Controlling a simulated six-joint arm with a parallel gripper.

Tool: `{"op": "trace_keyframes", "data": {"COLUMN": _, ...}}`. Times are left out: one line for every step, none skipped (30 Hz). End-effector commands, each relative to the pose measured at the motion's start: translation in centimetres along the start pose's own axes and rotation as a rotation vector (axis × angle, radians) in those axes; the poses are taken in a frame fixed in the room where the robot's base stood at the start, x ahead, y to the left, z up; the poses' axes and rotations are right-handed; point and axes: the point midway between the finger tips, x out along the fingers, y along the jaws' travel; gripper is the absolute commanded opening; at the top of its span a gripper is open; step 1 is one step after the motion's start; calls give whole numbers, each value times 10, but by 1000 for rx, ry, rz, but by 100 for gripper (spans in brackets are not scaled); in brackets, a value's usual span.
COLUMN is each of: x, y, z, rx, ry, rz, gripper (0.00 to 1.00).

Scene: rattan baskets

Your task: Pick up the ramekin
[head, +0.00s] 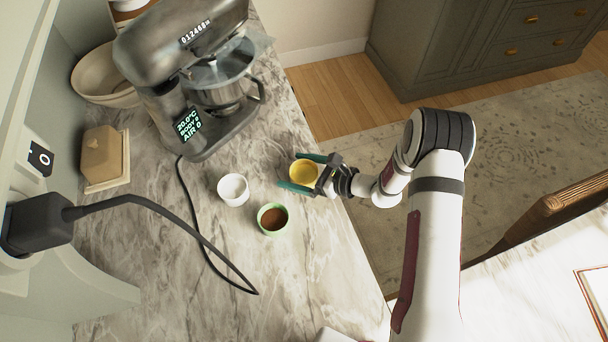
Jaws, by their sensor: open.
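Three small round dishes stand on the marble counter in the head view. A white ramekin (233,190) is at the left of the group. A green-rimmed dish with brown contents (272,219) is nearest the camera. A yellow dish (304,172) is at the right, near the counter's edge. My gripper (289,169) is open, with its green fingers on either side of the yellow dish. I cannot tell whether the fingers touch it or how high they are above the counter.
A stand mixer (185,65) stands behind the dishes, with its dark cord (191,215) running along their left. A butter dish (104,157) and a stack of bowls (100,78) are further left. The marble counter (290,280) is clear in front.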

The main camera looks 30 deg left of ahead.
Motion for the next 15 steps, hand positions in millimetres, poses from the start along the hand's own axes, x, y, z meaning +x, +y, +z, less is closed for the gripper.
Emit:
{"op": "trace_keyframes", "data": {"x": 6, "y": 0, "z": 0, "rx": 0, "ry": 0, "rz": 1, "gripper": 100}}
{"op": "trace_keyframes", "data": {"x": 8, "y": 1, "z": 0, "rx": 0, "ry": 1, "rz": 1, "gripper": 100}}
{"op": "trace_keyframes", "data": {"x": 10, "y": 0, "z": 0, "rx": 0, "ry": 1, "rz": 1, "gripper": 100}}
{"op": "trace_keyframes", "data": {"x": 10, "y": 0, "z": 0, "rx": 0, "ry": 1, "rz": 0, "gripper": 100}}
{"op": "trace_keyframes", "data": {"x": 10, "y": 0, "z": 0, "rx": 0, "ry": 1, "rz": 0, "gripper": 100}}
{"op": "trace_keyframes", "data": {"x": 10, "y": 0, "z": 0, "rx": 0, "ry": 1, "rz": 0, "gripper": 100}}
{"op": "trace_keyframes", "data": {"x": 10, "y": 0, "z": 0, "rx": 0, "ry": 1, "rz": 0, "gripper": 100}}
{"op": "trace_keyframes", "data": {"x": 10, "y": 0, "z": 0, "rx": 0, "ry": 1, "rz": 0, "gripper": 100}}
{"op": "trace_keyframes", "data": {"x": 10, "y": 0, "z": 0, "rx": 0, "ry": 1, "rz": 0, "gripper": 95}}
{"op": "trace_keyframes", "data": {"x": 10, "y": 0, "z": 0, "rx": 0, "ry": 1, "rz": 0, "gripper": 89}}
{"op": "trace_keyframes", "data": {"x": 10, "y": 0, "z": 0, "rx": 0, "ry": 1, "rz": 0, "gripper": 84}}
{"op": "trace_keyframes", "data": {"x": 10, "y": 0, "z": 0, "rx": 0, "ry": 1, "rz": 0, "gripper": 77}}
{"op": "trace_keyframes", "data": {"x": 10, "y": 0, "z": 0, "rx": 0, "ry": 1, "rz": 0, "gripper": 71}}
{"op": "trace_keyframes", "data": {"x": 10, "y": 0, "z": 0, "rx": 0, "ry": 1, "rz": 0, "gripper": 66}}
{"op": "trace_keyframes", "data": {"x": 9, "y": 0, "z": 0, "rx": 0, "ry": 1, "rz": 0, "gripper": 59}}
